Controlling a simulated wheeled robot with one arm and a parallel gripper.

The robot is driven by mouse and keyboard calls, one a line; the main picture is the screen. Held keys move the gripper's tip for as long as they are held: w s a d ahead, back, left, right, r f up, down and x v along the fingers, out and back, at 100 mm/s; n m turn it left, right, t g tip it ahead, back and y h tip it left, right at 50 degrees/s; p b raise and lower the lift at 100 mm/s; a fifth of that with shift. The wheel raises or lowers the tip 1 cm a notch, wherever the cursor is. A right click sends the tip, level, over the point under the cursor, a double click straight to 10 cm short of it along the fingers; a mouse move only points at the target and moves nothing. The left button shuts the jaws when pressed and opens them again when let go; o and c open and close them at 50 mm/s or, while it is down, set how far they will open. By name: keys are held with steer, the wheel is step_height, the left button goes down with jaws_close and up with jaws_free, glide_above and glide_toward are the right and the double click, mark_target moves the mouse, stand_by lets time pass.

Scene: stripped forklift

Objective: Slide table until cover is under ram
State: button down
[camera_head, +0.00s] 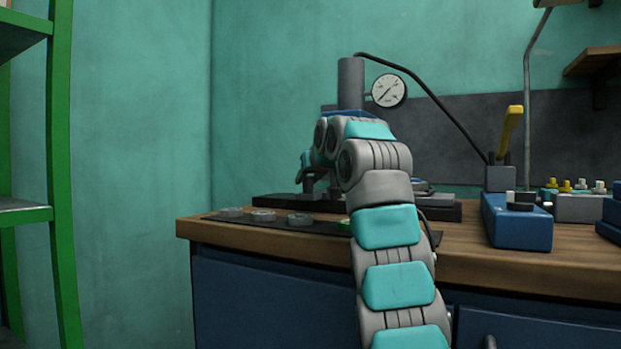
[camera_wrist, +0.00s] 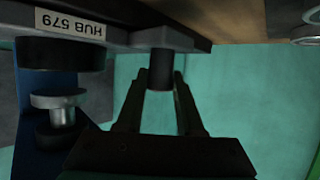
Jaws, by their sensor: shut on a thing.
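The wrist view is upside down. In it my gripper (camera_wrist: 160,82) is shut on a dark upright knob (camera_wrist: 161,62) on the grey sliding table (camera_wrist: 125,30), which carries a label reading "HUB 579". A wide dark round part (camera_wrist: 60,53), possibly the cover, sits at the table on the left. A silver flanged piece (camera_wrist: 59,99), which may be the ram, lines up with it in front of a blue frame. I cannot tell whether they touch. In the head view my arm hides most of the press; its grey cylinder (camera_head: 351,82) shows above.
Several round parts (camera_head: 263,215) lie on a dark mat along the front of the wooden bench (camera_head: 480,250). A blue pump (camera_head: 517,222) with a yellow lever (camera_head: 511,130) stands to the right. A gauge (camera_head: 388,90) and black hose are behind. A green shelf (camera_head: 60,180) stands left.

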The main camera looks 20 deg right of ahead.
steer(key=w+a+p, duration=0.6)
steer(key=w, duration=0.1)
steer(key=w+a+p, duration=0.3)
steer(key=w, duration=0.1)
steer(key=shift+w+r, duration=0.15)
steer(key=shift+r, duration=0.15)
steer(key=shift+w+a+f+p, duration=0.1)
steer(key=shift+w+a+p, duration=0.2)
steer(key=shift+w+p, duration=0.15)
steer(key=c, duration=0.5)
jaws_free()
steer(key=shift+w+a+f, duration=0.1)
steer(key=shift+f, duration=0.05)
steer(key=shift+c, duration=0.2)
steer(key=b+v, duration=0.1)
steer(key=v, duration=0.6)
steer(key=shift+s, duration=0.4)
